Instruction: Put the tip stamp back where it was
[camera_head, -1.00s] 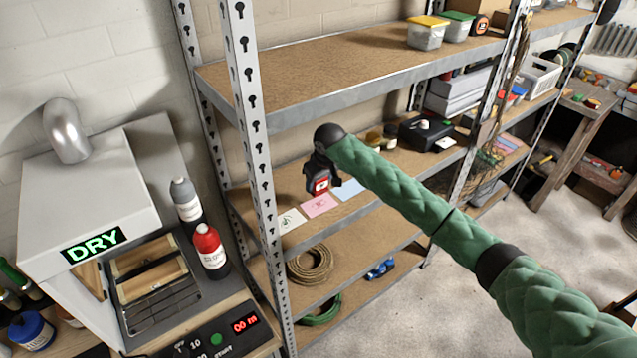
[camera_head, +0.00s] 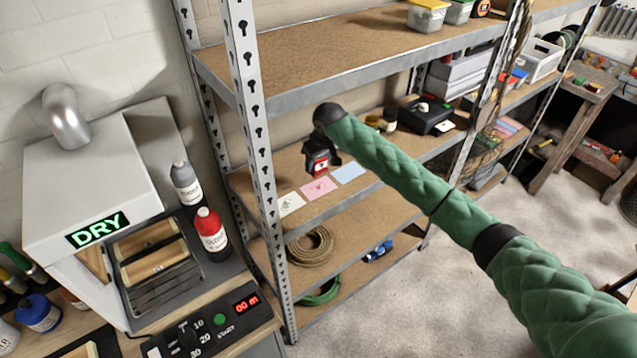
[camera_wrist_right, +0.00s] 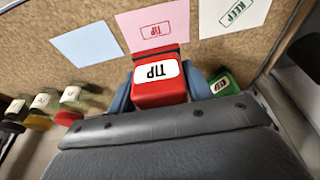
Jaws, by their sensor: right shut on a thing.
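The red tip stamp (camera_wrist_right: 160,80), with a white TIP label, is between the fingers of my right gripper (camera_head: 318,162). In the head view the stamp (camera_head: 320,167) shows just above the middle shelf, behind the pink card. The pink TIP card (camera_head: 318,188) lies on the shelf between the white KEEP card (camera_head: 290,203) and the blue card (camera_head: 348,172). In the right wrist view the pink card (camera_wrist_right: 152,27) lies just beyond the stamp. I cannot tell whether the stamp touches the shelf. My left gripper is not in view.
A green stamp (camera_wrist_right: 222,84) stands beside the gripper. Small jars (camera_wrist_right: 73,95) and a black box (camera_head: 426,115) stand farther along the shelf. A metal shelf post (camera_head: 251,130) rises at the left, and the upper shelf (camera_head: 340,62) hangs above.

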